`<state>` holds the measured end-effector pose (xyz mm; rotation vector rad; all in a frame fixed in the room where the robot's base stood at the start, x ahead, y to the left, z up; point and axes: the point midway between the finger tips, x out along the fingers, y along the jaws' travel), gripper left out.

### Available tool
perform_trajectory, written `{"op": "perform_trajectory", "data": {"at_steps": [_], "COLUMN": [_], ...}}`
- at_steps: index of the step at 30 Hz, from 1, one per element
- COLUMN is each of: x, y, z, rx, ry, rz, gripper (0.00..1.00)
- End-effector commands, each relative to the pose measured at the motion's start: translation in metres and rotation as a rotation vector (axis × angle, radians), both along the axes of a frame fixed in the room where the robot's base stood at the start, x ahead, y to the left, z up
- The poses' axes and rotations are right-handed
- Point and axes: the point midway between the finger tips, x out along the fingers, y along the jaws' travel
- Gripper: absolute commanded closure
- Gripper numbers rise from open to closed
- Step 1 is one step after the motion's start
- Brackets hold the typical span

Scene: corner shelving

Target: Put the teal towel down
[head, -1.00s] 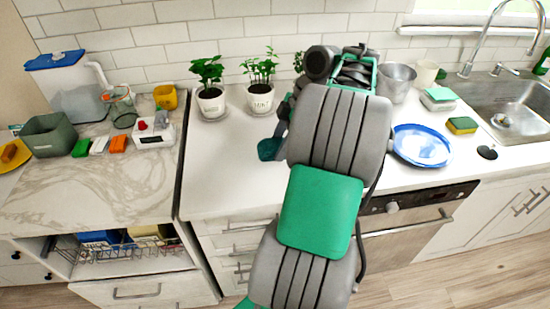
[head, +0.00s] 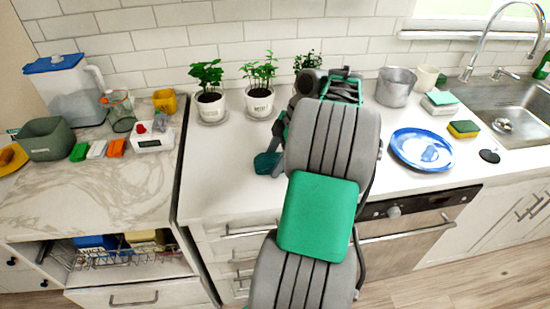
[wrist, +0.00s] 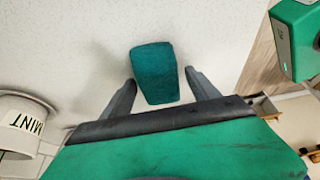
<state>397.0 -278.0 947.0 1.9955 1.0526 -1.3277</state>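The teal towel (head: 267,163) is a small, dark teal folded block on the white counter, left of my arm in the head view. In the wrist view the towel (wrist: 153,72) lies between and beyond my fingertips, with pale counter around it. My gripper (wrist: 160,78) has its two dark fingers spread, with a narrow gap on each side of the towel. In the head view my gripper is mostly hidden behind my arm. Whether the towel's underside fully touches the counter is hard to tell.
Potted plants (head: 260,103) stand behind the towel; one pot marked MINT (wrist: 22,122) is close in the wrist view. A blue plate (head: 421,149), a metal pot (head: 396,86) and a sponge (head: 463,129) are to the right. The counter left of the towel is clear.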

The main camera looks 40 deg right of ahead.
Motion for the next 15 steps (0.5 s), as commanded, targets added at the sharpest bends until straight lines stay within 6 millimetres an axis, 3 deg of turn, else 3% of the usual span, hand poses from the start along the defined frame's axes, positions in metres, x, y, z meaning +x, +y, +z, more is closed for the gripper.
{"op": "perform_trajectory", "data": {"at_steps": [8, 11, 15], "x": [0.000, -0.001, -0.007], "y": [0.000, -0.002, -0.012], "z": [0.001, 0.009, 0.039], "rx": [0.000, -0.001, -0.002], "ry": [0.000, -0.002, -0.002], "rz": [0.000, -0.001, -0.001], "gripper": [0.26, 0.26, 0.26]}}
